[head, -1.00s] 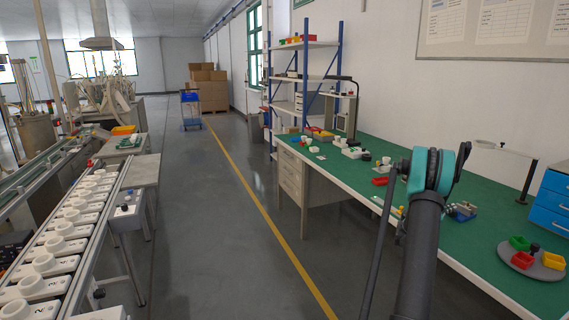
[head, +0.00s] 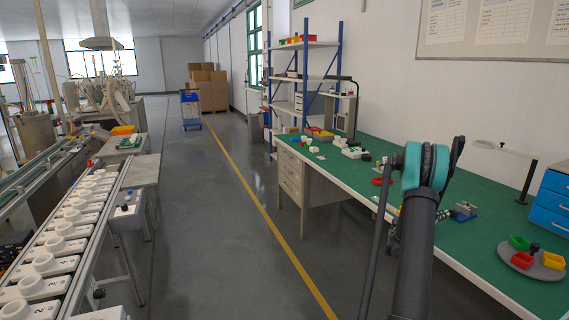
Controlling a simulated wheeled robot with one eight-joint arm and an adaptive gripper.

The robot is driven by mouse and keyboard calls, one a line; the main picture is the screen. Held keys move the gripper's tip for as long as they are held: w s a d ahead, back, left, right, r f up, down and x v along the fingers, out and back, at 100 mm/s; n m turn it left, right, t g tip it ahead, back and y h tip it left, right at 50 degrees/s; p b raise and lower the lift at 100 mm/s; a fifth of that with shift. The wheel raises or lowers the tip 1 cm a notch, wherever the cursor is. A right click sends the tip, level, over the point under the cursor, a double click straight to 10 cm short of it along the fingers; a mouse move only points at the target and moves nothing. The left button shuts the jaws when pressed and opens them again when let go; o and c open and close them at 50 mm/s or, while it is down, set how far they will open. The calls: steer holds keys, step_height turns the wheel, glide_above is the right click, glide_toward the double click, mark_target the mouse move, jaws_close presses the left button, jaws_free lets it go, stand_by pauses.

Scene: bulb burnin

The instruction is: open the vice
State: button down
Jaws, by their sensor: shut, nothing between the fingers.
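The vice (head: 465,210) is a small blue and grey block on the green bench top, just right of my arm. What seems to be the end of my gripper (head: 445,213) shows as a small dark piece past the right edge of my arm. It points at the vice's left side and is close to it. I cannot tell whether it touches. The rest of my gripper is hidden behind my arm. The vice's jaws and handle are too small to make out.
The green bench (head: 500,228) runs along the right wall. A round tray (head: 540,271) with coloured bins is at the near right, below blue drawers (head: 553,197). A lamp-like stand (head: 528,180) rises behind. The floor left of the bench is clear.

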steer(key=shift+s+d+f, duration=0.15)
steer(key=shift+s+f, duration=0.3)
steer(key=shift+s, duration=0.1)
steer(key=shift+x, duration=3.35)
steer(key=shift+w+a+r, duration=0.3)
steer(key=shift+w+r, duration=0.2)
steer(key=shift+w, duration=0.2)
steer(key=shift+w+a+r, duration=0.1)
steer(key=shift+w+a, duration=0.05)
steer(key=shift+w, duration=0.15)
steer(key=shift+w+a, duration=0.1)
steer(key=shift+w, duration=0.1)
steer(key=shift+r, duration=0.15)
steer(key=shift+r, duration=0.25)
steer(key=shift+v, duration=3)
